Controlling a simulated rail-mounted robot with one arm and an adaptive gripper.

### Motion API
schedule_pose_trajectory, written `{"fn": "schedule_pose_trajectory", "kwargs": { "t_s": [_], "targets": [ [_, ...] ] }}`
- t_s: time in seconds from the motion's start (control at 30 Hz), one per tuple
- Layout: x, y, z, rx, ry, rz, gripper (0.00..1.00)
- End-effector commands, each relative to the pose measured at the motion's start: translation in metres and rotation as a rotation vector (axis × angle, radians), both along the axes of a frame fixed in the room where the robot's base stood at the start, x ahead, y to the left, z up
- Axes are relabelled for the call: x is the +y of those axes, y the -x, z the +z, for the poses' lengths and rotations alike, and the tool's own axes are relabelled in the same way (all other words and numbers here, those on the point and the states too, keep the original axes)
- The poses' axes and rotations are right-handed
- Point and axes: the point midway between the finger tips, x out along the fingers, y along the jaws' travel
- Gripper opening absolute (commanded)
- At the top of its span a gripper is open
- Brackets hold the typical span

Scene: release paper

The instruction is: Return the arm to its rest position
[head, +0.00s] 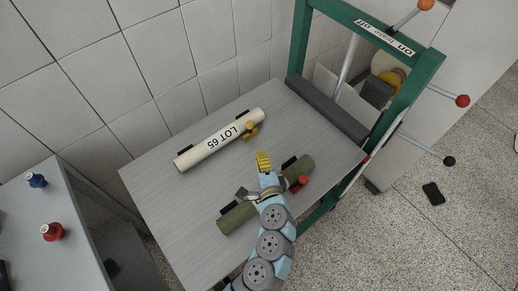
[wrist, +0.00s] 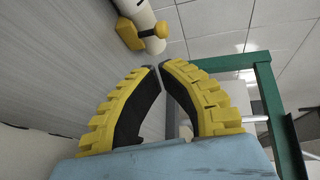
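My gripper (head: 263,158) is above the grey table, between a cream roll and a green roll in the head view. Its yellow ribbed fingers also show in the wrist view (wrist: 157,69). Their tips are together, with nothing visible between them. The arm extends up from the bottom edge of the head view and hides the middle of the green roll.
The cream roll (head: 197,147), marked LOT 65, has a yellow knob (head: 250,129). The green roll (head: 239,217) has a red knob (head: 301,182). A green frame (head: 409,90) with levers stands at right. Blue (head: 37,181) and red (head: 53,232) items sit on the left surface.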

Motion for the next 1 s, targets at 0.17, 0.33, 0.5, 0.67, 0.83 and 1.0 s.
{"fn": "schedule_pose_trajectory", "kwargs": {
  "t_s": [0.17,0.33,0.5,0.67,0.83,1.0],
  "targets": [
    [-0.002,0.012,0.001,0.002,-0.001,-0.001,0.0],
    [-0.003,0.014,0.002,0.001,-0.001,-0.001,0.0],
    [-0.004,0.014,0.003,0.001,0.006,-0.006,0.0],
    [-0.016,0.011,0.014,-0.002,0.063,-0.068,0.0],
    [-0.046,0.01,0.037,-0.026,0.208,-0.207,0.0],
    [-0.076,0.016,0.067,-0.073,0.381,-0.345,0.0]
  ]
}}
